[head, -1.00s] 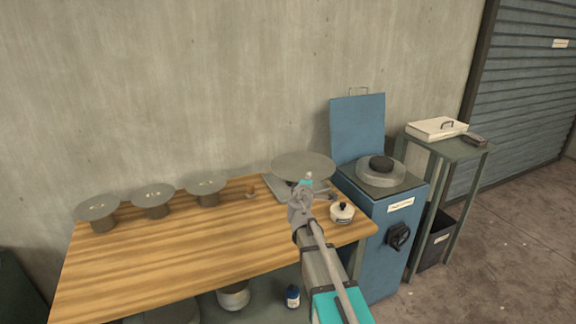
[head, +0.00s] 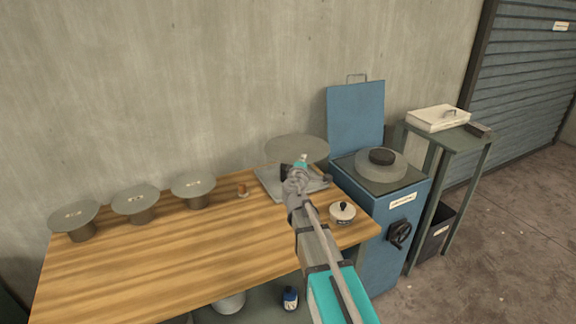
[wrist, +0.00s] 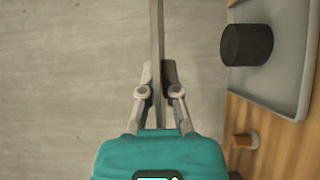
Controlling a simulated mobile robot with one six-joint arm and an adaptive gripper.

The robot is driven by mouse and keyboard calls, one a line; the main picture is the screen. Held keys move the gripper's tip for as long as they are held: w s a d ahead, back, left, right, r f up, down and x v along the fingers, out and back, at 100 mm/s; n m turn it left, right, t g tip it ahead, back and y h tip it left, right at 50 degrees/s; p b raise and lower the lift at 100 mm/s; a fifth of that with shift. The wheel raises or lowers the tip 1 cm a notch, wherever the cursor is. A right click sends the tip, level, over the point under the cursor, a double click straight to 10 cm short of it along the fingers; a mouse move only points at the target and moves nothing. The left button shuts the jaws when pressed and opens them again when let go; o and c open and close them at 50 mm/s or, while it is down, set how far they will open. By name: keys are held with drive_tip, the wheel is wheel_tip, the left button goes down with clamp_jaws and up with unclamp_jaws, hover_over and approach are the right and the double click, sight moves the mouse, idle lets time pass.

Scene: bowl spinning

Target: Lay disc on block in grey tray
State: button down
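The disc (head: 297,149) is a thin, flat, round grey plate. It is above the grey tray (head: 268,187) at the table's back right, roughly level. My gripper (head: 301,164) is shut on the disc's near edge. In the wrist view the disc (wrist: 157,30) shows edge-on between the fingertips (wrist: 158,72). The block (wrist: 247,45) is a short dark cylinder standing in the tray (wrist: 305,70), apart from the disc. In the head view the block (head: 285,170) is partly hidden behind my gripper.
Several discs on stands (head: 136,202) line the table's left back. A small brown-topped piece (head: 242,190) sits left of the tray. A white lidded pot (head: 342,212) stands at front right. A blue machine (head: 385,205) with raised lid is to the right. The table's middle is clear.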

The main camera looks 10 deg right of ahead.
drive_tip(key=shift+a, duration=0.3)
drive_tip(key=d, duration=0.1)
drive_tip(key=s+d, duration=0.1)
drive_tip(key=d, duration=0.1)
drive_tip(key=s+d+b, duration=0.1)
drive_tip(key=d, duration=0.1)
drive_tip(key=shift+s+d+f, duration=0.15)
drive_tip(key=shift+f, duration=0.2)
drive_tip(key=w+a+f+b, duration=0.5)
drive_tip(key=w+f+b, duration=0.4)
drive_tip(key=w, duration=0.3)
idle(0.3)
drive_tip(key=shift+w, duration=0.1)
